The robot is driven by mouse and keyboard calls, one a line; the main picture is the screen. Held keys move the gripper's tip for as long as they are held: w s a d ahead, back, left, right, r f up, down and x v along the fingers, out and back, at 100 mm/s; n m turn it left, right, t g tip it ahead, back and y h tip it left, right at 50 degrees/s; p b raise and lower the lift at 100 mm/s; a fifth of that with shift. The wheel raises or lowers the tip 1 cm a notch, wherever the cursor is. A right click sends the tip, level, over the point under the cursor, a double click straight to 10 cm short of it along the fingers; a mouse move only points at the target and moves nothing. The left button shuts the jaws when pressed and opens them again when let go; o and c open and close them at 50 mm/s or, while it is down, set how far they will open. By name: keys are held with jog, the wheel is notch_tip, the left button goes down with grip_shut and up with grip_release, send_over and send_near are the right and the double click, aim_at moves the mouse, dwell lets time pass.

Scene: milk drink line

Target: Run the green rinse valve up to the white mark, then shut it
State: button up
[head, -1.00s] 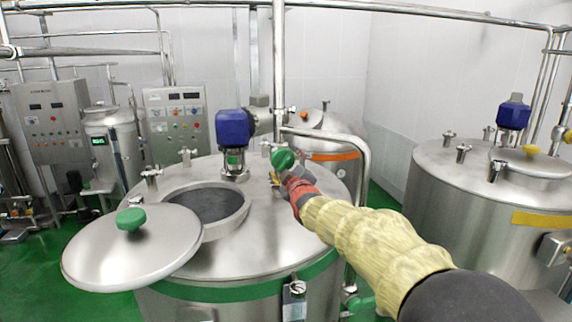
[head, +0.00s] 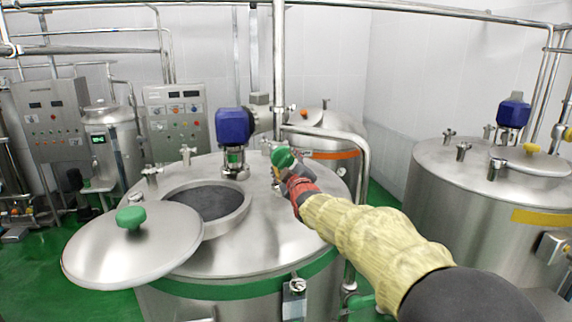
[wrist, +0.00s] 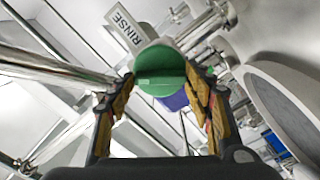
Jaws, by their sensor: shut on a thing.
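The green rinse valve knob (head: 284,158) sits on a fitting above the back right of the green-banded steel tank (head: 270,245). In the wrist view the knob (wrist: 160,72) lies between my two fingers, beside a white label (wrist: 128,31) reading RINSE. My gripper (head: 283,172) is shut on the knob, its fingertips (wrist: 164,85) on either side. The tank's round opening (head: 212,203) shows a dark grey inside; I cannot make out a liquid level or a white mark there.
A steel lid (head: 160,250) with a green knob rests tilted at the opening's front left. A blue motor (head: 233,122) and a vertical pipe (head: 279,70) stand by the valve. A yellow-marked tank (head: 450,200) stands right, control panels (head: 175,120) at the back left.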

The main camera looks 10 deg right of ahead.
jog(key=shift+f+m+b, duration=0.15)
jog(key=shift+m+b, duration=0.15)
jog(key=shift+b, duration=0.45)
jog(key=m+b, duration=0.2)
jog(key=b, duration=0.1)
jog(key=shift+f, duration=0.2)
jog(key=m+b, duration=0.1)
jog(key=b, duration=0.2)
jog(key=shift+m, duration=0.4)
jog(key=m+b, duration=0.4)
jog(key=shift+r+b, duration=0.1)
jog(key=shift+b, duration=0.2)
jog(key=shift+r+m+b, duration=0.15)
jog(key=shift+m+b, duration=0.7)
jog(key=shift+m, duration=0.25)
jog(key=o, duration=1.1)
jog(key=shift+o, duration=0.3)
jog(key=shift+s+r, duration=0.1)
